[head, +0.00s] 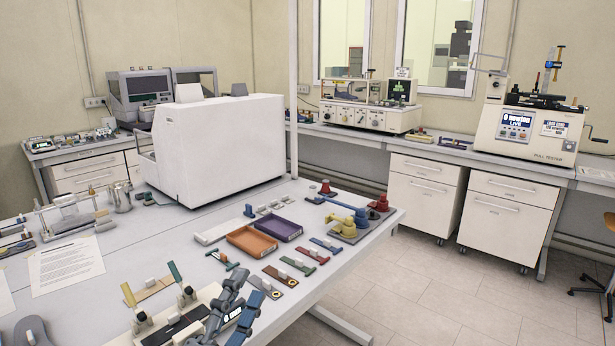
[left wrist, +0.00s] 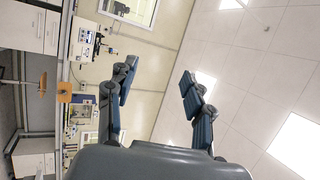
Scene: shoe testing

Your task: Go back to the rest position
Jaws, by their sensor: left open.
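My left gripper (head: 240,302) shows at the bottom of the head view, over the near part of the white table (head: 340,268). In the left wrist view its two blue-padded fingers (left wrist: 158,78) stand wide apart with nothing between them. Behind them are only the far wall, the ceiling and distant equipment, turned sideways. My right gripper is in neither view.
Beyond lie an orange tray (head: 251,241), a purple tray (head: 278,228) and a large white machine (head: 222,150). Floor is clear at right (head: 430,300).

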